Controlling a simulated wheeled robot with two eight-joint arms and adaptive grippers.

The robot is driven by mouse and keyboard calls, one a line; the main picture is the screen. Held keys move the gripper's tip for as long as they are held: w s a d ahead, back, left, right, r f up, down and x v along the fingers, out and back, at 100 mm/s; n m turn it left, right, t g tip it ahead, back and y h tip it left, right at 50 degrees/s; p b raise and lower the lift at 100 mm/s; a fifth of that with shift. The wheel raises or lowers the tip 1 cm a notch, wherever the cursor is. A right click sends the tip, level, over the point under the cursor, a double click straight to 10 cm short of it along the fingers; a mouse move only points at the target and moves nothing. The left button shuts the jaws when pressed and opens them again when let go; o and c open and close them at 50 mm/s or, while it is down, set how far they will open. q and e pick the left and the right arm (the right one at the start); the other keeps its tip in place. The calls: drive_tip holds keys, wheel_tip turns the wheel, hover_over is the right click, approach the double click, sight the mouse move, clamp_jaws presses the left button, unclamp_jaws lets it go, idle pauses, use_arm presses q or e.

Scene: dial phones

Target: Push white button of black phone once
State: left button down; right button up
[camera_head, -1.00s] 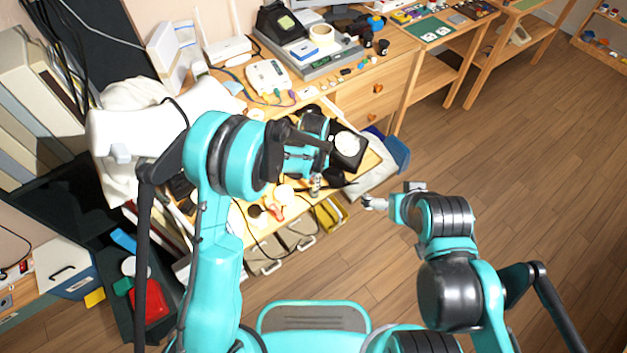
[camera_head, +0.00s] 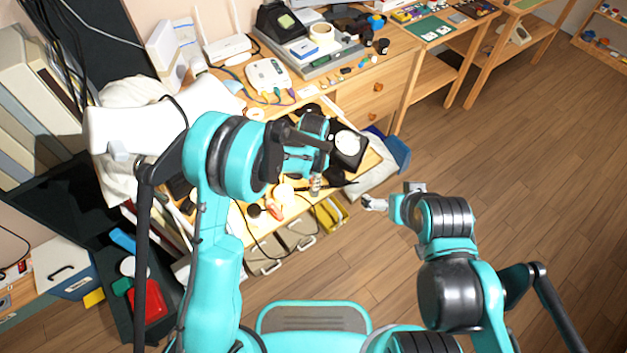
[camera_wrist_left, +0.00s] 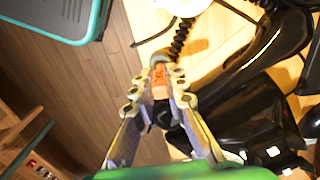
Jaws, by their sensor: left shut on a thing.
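The black phone (camera_head: 346,160) with a round white dial (camera_head: 347,143) stands on the desk, right of my left gripper in the head view. The left wrist view shows a black handset (camera_wrist_left: 268,48) and the black body (camera_wrist_left: 250,112) at the right, with small white buttons (camera_wrist_left: 273,151) near the lower right. My left gripper (camera_head: 315,187) points down beside the phone, its links covering part of the view. In the wrist view the fingers (camera_wrist_left: 165,75) are closed around a small orange piece (camera_wrist_left: 159,82). My right gripper (camera_head: 374,203) is away from the phone, over the floor; its jaws are too small to judge.
A black coiled cord (camera_wrist_left: 181,37) lies beyond my left fingertips. The floor at right is clear.

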use_arm(q)
drive_tip(key=shift+f+b, duration=0.7)
drive_tip(key=shift+f, duration=0.25)
drive_tip(key=c, duration=1.5)
unclamp_jaws()
drive_tip(key=shift+o, duration=0.2)
wheel_tip(320, 180, up, 12)
drive_tip(key=shift+r, duration=0.1)
